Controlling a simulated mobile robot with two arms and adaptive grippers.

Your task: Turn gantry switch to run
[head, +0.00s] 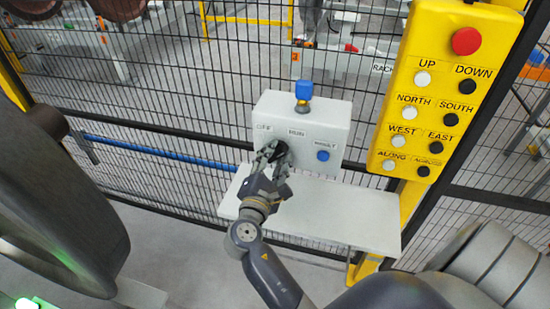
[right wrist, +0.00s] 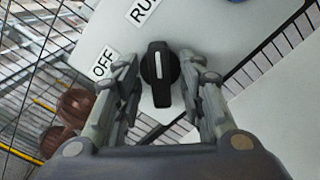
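The gantry switch is a black rotary knob (right wrist: 160,75) with a white line on the front of a light grey box (head: 340,128). It also shows partly hidden in the head view (head: 280,150). In the right wrist view, the OFF label (right wrist: 103,63) is left of it and the RUN label (right wrist: 143,10) above it. The white line points up, roughly toward RUN. My right gripper (head: 271,160) is at the box; its fingers (right wrist: 165,85) straddle the knob with small gaps visible on both sides. My left gripper is not in view.
The box has a blue top piece (head: 303,90) and a blue button (head: 323,155). It stands on a light grey shelf (head: 340,215). A yellow button panel (head: 395,120) with a red button is at right. A black mesh fence (head: 200,100) stands behind.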

